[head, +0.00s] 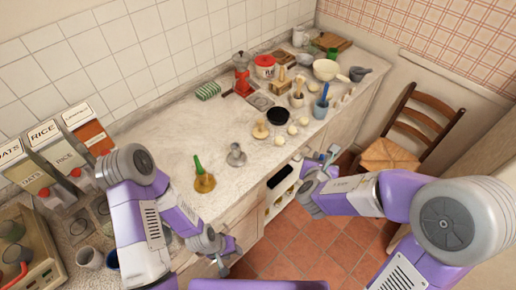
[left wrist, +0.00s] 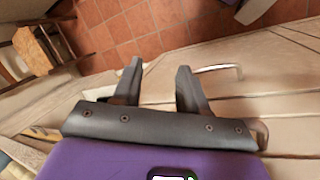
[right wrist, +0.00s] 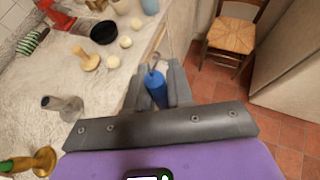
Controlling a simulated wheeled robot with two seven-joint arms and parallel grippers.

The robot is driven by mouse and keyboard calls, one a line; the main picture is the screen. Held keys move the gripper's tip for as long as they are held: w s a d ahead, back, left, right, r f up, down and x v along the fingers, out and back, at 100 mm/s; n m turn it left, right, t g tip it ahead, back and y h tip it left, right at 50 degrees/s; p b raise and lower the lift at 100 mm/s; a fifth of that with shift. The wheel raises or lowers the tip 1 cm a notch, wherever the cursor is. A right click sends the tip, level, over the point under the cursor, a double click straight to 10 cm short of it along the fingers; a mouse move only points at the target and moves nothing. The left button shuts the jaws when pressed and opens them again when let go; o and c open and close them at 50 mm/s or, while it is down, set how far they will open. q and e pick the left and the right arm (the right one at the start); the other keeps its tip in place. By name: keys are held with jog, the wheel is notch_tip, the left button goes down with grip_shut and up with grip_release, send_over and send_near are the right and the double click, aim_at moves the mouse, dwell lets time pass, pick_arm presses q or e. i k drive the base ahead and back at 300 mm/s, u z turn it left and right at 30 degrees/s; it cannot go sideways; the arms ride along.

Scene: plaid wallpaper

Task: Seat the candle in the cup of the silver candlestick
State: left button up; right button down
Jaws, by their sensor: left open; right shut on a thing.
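The silver candlestick (head: 236,155) stands upright on the counter with nothing visible in its cup; it also shows at the left of the right wrist view (right wrist: 62,107). My right gripper (head: 322,164) is shut on a blue candle (right wrist: 156,88), seen between its fingers in the right wrist view. The gripper is past the counter's front edge, over the floor, to the right of the silver candlestick and apart from it. My left gripper (head: 226,262) is open and empty, low in front of the cabinet; its two fingers show apart in the left wrist view (left wrist: 160,85).
A brass candlestick (head: 204,183) with a green candle stands left of the silver one; a wooden candlestick (head: 260,131) stands behind it. Several pale balls, a black bowl (head: 277,117) and a blue cup (head: 320,110) are farther back. A chair (head: 390,155) stands at the right.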

aim_at(236, 150)
jog(key=z, duration=1.5)
jog(key=i, duration=1.2)
jog(key=u, duration=3.55)
